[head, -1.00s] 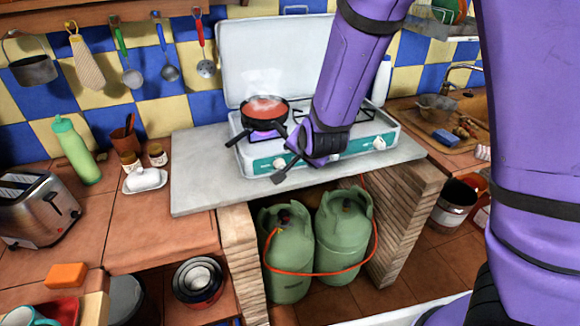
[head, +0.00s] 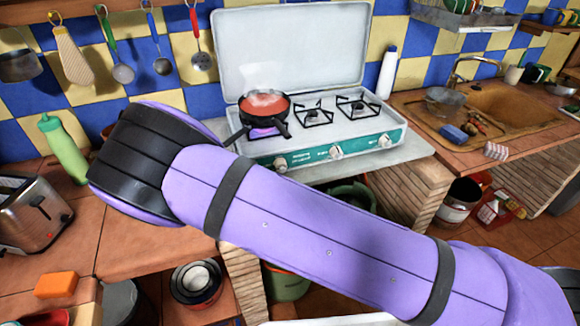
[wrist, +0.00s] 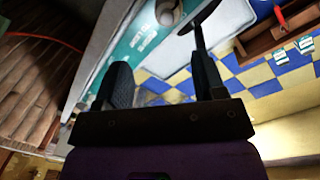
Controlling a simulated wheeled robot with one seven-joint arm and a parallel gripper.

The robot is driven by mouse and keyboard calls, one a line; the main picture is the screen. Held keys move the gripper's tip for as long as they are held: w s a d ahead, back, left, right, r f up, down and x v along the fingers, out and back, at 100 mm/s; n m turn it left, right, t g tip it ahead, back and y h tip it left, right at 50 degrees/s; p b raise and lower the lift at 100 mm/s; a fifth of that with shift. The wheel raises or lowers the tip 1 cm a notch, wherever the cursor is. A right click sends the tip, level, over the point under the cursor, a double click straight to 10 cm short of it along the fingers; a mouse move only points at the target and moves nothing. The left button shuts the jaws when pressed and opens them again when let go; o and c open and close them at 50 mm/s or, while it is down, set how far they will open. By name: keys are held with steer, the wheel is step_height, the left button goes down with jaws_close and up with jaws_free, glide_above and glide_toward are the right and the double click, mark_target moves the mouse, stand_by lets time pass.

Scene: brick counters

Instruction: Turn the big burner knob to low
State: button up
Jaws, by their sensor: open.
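The stove's teal front panel (head: 310,157) carries three pale knobs: a left knob (head: 281,163), a middle knob (head: 336,151) and a right knob (head: 384,140). A purple-blue flame (head: 265,132) burns under the pot at the left burner. I cannot tell from the frames which knob belongs to the big burner. My gripper (wrist: 160,62) is open in the wrist view, with nothing between its fingers. The teal panel (wrist: 143,40) and a round grey knob (wrist: 167,12) lie beyond the fingertips. In the head view my gripper is hidden or out of frame.
The lid (head: 290,60) stands open behind. A green bottle (head: 63,148) and toaster (head: 30,212) stand left.

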steer(key=shift+n+t+y, duration=0.3)
steer(key=shift+n+y, duration=0.3)
steer(key=shift+y, duration=0.1)
steer(key=x, duration=1)
steer(key=shift+a+f, duration=0.25)
steer(key=shift+a, duration=0.05)
steer(key=c, duration=0.9)
